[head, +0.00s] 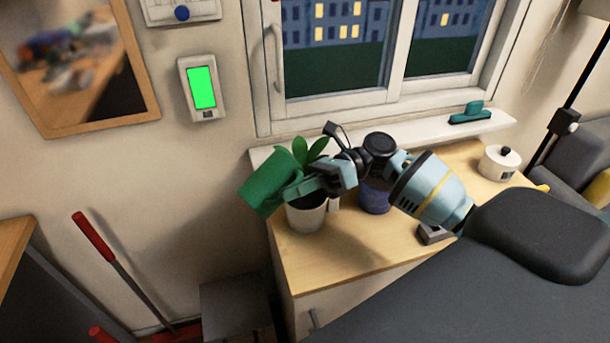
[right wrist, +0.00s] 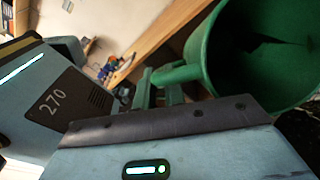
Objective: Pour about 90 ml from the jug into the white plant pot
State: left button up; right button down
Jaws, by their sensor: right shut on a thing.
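The green jug (head: 268,180) is held tilted in my right gripper (head: 296,188), over and a little left of the white plant pot (head: 307,215). The gripper is shut on the jug's handle. In the right wrist view the jug (right wrist: 220,50) shows its open mouth and a dark inside; I cannot tell how much liquid is in it. The white pot stands upright on the wooden cabinet top, with green leaves (head: 311,150) rising behind the jug. No stream of liquid is visible. My left gripper does not show.
A blue pot (head: 374,198) stands right of the white pot, partly behind my right arm. A white lidded jar (head: 499,162) sits farther right on the cabinet (head: 350,252). The window sill (head: 425,133) holds a teal object (head: 470,113). The cabinet's front middle is clear.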

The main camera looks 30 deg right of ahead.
jog(key=shift+f+b, duration=0.3)
jog(key=shift+d+r, duration=0.1)
jog(key=shift+r, duration=0.6)
jog(key=shift+a+r+h+p, duration=0.3)
jog(key=shift+p, duration=0.55)
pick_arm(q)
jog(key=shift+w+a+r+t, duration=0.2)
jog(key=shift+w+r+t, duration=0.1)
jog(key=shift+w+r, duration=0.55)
pick_arm(e)
jog(key=f+h, duration=0.1)
jog(key=a+f+h, duration=0.1)
jog(key=f+h, duration=0.1)
jog(key=a+f+h, duration=0.1)
jog(key=f, duration=0.1)
jog(key=shift+s+n+h, duration=0.1)
jog(key=shift+n+h, duration=0.3)
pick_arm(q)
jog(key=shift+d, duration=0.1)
pick_arm(e)
jog(key=shift+f, duration=0.15)
jog(key=s+a+f+t+h, duration=0.1)
jog(key=a+f+h, duration=0.4)
jog(key=f+h, duration=0.1)
jog(key=shift+a+t+h, duration=0.25)
jog(key=shift+t+h, duration=0.05)
jog(key=shift+h, duration=0.5)
